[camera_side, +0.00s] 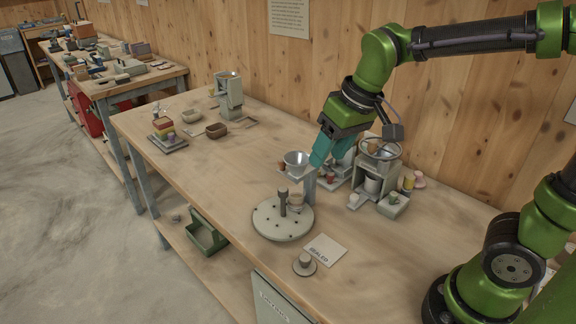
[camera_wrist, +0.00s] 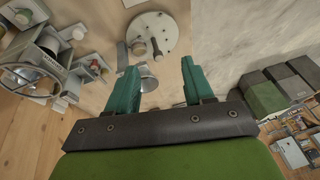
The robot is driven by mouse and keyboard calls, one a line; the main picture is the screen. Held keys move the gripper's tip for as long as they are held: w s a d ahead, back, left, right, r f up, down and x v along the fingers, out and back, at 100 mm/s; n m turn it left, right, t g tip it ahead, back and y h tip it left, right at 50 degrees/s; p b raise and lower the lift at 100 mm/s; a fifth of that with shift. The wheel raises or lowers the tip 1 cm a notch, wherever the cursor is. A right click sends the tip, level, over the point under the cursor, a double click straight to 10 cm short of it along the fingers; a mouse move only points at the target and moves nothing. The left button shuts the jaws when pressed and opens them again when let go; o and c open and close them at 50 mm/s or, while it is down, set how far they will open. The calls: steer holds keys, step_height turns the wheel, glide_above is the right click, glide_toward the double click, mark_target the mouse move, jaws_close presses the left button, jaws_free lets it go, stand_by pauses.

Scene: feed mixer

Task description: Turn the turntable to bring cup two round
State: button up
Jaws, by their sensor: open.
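The turntable (camera_side: 270,226) is a pale round disc with dark dots and a dark upright post (camera_side: 283,203) near its middle. A small tan cup (camera_side: 297,199) stands on the disc beside the post; I cannot read a number on it. The disc (camera_wrist: 165,24) also shows at the top of the wrist view, with the post (camera_wrist: 157,47) and the cup (camera_wrist: 138,47). My gripper (camera_side: 328,162), with teal fingers, is above and behind the disc, apart from it. The fingers (camera_wrist: 159,66) are spread and hold nothing.
A metal funnel (camera_side: 296,158) stands close to my gripper. A grey mixer (camera_side: 371,186) is to its right. A "SEALED" card (camera_side: 325,249) and a small knobbed disc (camera_side: 304,264) lie in front. The table's left middle is clear.

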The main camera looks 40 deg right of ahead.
mark_target(283, 189)
steer(key=shift+w+a+n+g+h, duration=1.45)
steer(key=shift+w+n, duration=1.8)
steer(key=shift+w, duration=0.8)
steer(key=shift+w+a+n+g+h, duration=1.25)
steer(key=shift+w+a+n+g, duration=0.35)
steer(key=shift+w+n, duration=2.05)
steer(key=shift+m, duration=0.4)
steer(key=x, duration=1.6)
steer(key=shift+w+f, duration=0.3)
jaws_close()
